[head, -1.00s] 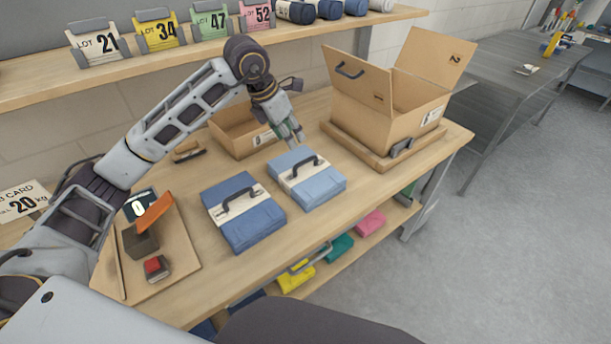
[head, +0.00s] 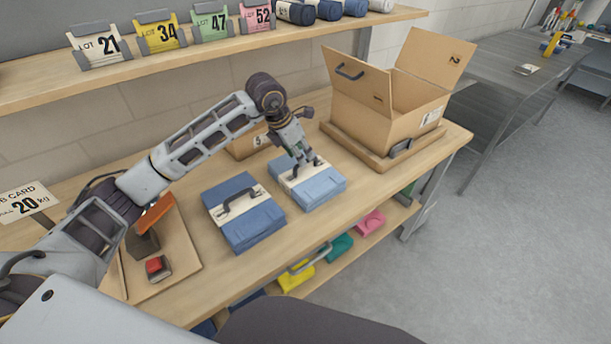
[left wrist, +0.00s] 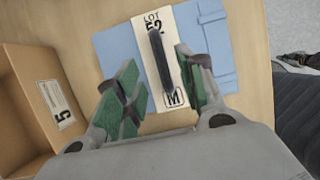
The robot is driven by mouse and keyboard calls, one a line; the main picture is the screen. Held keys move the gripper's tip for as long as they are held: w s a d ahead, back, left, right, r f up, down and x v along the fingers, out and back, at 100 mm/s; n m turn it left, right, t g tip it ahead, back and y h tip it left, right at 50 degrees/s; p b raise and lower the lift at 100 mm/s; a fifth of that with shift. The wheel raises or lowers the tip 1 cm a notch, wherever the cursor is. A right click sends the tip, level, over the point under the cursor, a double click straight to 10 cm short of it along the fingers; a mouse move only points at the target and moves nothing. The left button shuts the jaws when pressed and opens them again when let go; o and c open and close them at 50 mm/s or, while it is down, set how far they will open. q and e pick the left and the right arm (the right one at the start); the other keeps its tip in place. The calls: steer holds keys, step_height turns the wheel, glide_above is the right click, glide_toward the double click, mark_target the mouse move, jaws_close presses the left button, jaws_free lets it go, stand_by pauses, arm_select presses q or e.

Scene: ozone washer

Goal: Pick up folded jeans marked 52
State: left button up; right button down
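The folded jeans marked 52 are light blue and lie flat on the wooden table in the head view (head: 322,190). In the left wrist view the jeans (left wrist: 215,45) have a cream band (left wrist: 181,32) reading LOT 52 and M, with a dark handle (left wrist: 160,62) along it. My left gripper (head: 304,165) is over the jeans. In the left wrist view its green-padded fingers (left wrist: 166,92) are apart, one on each side of the handle, with nothing clamped between them. Whether they touch the band cannot be told. My right gripper is not in view.
Darker blue folded jeans (head: 245,222) with a handle lie just left. An open cardboard box (head: 388,115) stands on a wooden base at the right. A board (head: 185,255) with small items lies at the left.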

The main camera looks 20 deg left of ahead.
mark_target(306, 171)
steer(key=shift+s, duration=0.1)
arm_select(q)
steer(key=shift+d+f, duration=0.1)
steer(key=shift+f, duration=0.05)
steer(key=shift+w+d+f, duration=0.2)
steer(key=shift+f, duration=0.4)
steer(key=p+x, duration=0.1)
steer(key=x, duration=0.1)
steer(key=shift+w+d+f, duration=0.15)
steer(key=shift+d+f, duration=0.05)
steer(key=shift+f, duration=0.05)
steer(key=shift+w+f, duration=0.15)
steer(key=shift+f, duration=0.25)
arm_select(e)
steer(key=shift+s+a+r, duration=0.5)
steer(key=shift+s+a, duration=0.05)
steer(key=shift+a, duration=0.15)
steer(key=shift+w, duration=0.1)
